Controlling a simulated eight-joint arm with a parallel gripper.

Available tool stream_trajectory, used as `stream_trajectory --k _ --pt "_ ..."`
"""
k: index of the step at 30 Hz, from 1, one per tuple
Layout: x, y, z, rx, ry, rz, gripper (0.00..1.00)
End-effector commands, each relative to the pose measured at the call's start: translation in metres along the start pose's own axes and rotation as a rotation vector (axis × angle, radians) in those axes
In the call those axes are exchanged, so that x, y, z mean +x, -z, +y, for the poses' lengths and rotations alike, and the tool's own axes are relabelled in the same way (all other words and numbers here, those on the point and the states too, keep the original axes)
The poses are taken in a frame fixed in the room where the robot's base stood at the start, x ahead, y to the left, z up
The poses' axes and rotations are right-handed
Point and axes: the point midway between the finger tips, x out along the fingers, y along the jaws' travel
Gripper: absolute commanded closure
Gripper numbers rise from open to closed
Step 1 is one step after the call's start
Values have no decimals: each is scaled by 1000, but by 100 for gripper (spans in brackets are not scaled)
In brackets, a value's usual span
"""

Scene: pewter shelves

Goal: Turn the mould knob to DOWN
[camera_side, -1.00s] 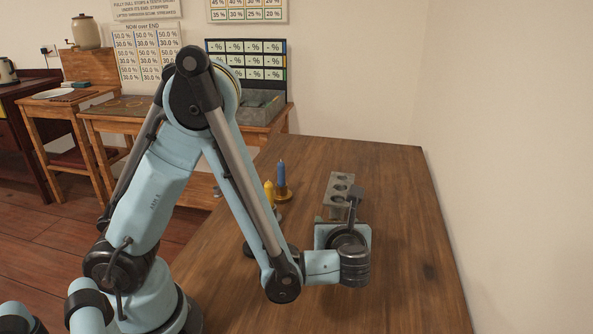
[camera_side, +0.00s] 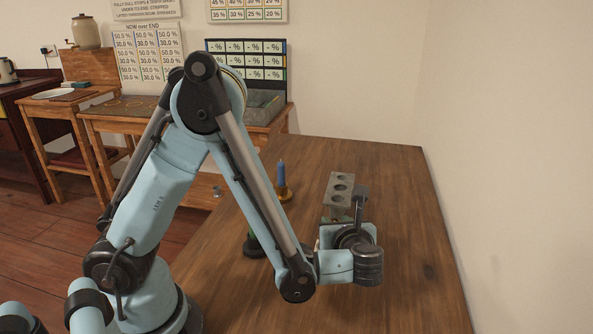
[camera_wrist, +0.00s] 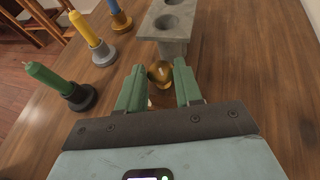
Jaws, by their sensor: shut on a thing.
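The mould (camera_wrist: 168,24) is a grey block with round holes in its top. It stands on the wooden table and also shows in the side view (camera_side: 340,187). A brass-coloured round knob (camera_wrist: 160,73) sits at the mould's near end. My gripper (camera_wrist: 160,79) has its green fingers on either side of the knob and is shut on it. In the side view, my gripper's wrist hides the knob and the fingers. Any DOWN marking cannot be made out.
Candles in dark or metal holders stand left of the mould: green (camera_wrist: 51,79), yellow (camera_wrist: 84,30) and blue (camera_wrist: 116,8). The blue one also shows in the side view (camera_side: 281,175). The table (camera_side: 412,240) is clear to the right, with a wall beyond.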

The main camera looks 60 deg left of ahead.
Motion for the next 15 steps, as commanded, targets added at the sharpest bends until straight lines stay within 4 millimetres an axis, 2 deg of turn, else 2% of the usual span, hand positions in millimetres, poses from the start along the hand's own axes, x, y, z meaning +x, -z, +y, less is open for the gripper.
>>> stream_trajectory --k 15 --pt "2 0 -9 -131 -318 1 96"
